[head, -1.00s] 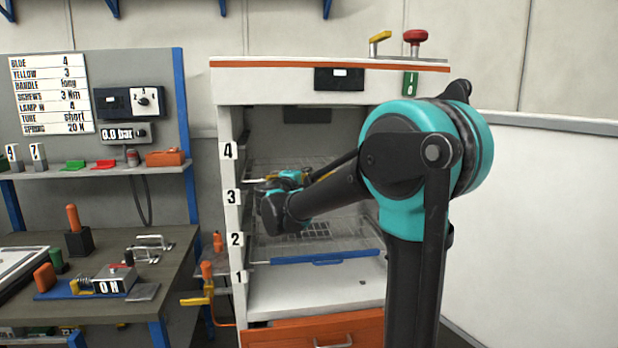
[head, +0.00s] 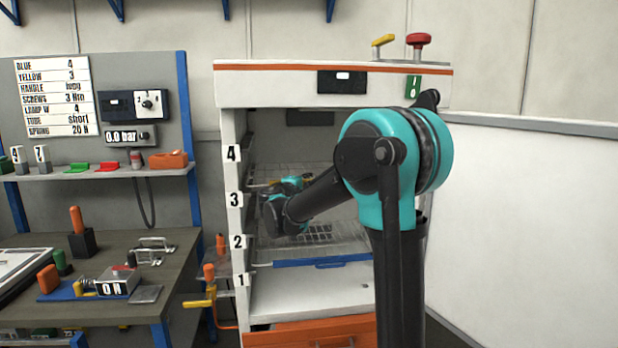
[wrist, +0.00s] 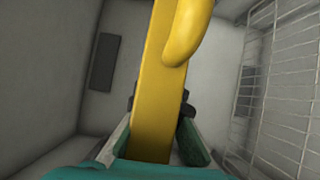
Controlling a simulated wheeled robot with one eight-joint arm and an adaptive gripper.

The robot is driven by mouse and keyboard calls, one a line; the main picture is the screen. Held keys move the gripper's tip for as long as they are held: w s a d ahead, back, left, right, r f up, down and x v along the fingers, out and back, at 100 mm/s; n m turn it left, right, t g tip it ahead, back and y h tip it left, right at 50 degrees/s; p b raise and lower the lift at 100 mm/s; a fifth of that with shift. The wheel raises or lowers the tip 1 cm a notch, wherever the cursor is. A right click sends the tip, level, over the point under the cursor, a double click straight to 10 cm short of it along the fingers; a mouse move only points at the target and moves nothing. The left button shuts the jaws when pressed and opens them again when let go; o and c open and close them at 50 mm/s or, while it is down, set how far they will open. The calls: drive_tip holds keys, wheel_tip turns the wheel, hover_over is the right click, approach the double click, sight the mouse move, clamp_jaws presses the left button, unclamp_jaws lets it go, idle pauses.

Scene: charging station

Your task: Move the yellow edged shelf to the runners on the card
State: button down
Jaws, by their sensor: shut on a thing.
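My gripper (head: 290,186) is inside the open cabinet, at a height between labels 3 and 4. In the wrist view my gripper (wrist: 159,108) is shut on the yellow edge (wrist: 160,75) of the shelf, with a finger on each side. In the head view only short bits of the yellow edge (head: 307,181) show beside my gripper; my arm hides the rest. Whether the shelf sits on runners, and on which, I cannot tell. The card (head: 52,97) on the left panel reads YELLOW 3 and BLUE 4.
The blue-edged shelf (head: 322,262) is lower in the cabinet (head: 228,83), between labels 1 and 2. A wire grid (wrist: 275,90) shows at the right of the wrist view. An orange drawer (head: 310,335) is below. The workbench (head: 175,262) stands left.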

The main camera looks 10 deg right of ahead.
drive_tip(key=shift+f, duration=0.45)
idle(0.9)
drive_tip(key=c, duration=1.6)
unclamp_jaws()
drive_tip(key=shift+s+a, duration=0.1)
drive_tip(key=shift+s, duration=0.05)
drive_tip(key=v, duration=1.1)
drive_tip(key=shift+s+a, duration=0.2)
drive_tip(key=shift+s, duration=0.1)
drive_tip(key=shift+s, duration=0.15)
drive_tip(key=s, duration=0.7)
drive_tip(key=shift+s, duration=0.35)
